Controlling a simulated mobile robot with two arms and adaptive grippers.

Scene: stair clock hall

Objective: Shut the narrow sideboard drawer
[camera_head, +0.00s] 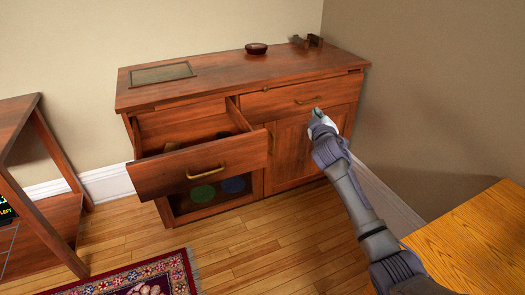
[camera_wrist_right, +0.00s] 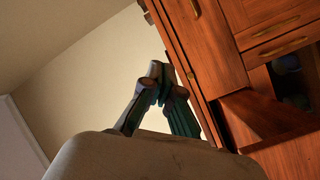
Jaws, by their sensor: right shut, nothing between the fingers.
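The wooden sideboard (camera_head: 215,82) stands against the wall. Its left drawer (camera_head: 200,168) is pulled well out, with a brass handle (camera_head: 205,173) on its front and dark contents partly visible inside. Its right drawer (camera_head: 285,101) looks shut in the head view. My right gripper (camera_head: 319,113) is in front of the sideboard's right part, near the right drawer's lower edge and well right of the open drawer. I cannot tell whether it touches the sideboard. In the wrist view, its fingers (camera_wrist_right: 155,70) are shut and empty beside the sideboard (camera_wrist_right: 215,50). My left gripper is not in view.
A dark red bowl (camera_head: 256,48), a flat panel (camera_head: 161,73) and a small brown object (camera_head: 308,41) are on the sideboard top. A wooden shelf unit (camera_head: 50,200) stands left, a wooden table (camera_head: 480,240) right. A patterned rug (camera_head: 135,280) lies in front; bare floor is between.

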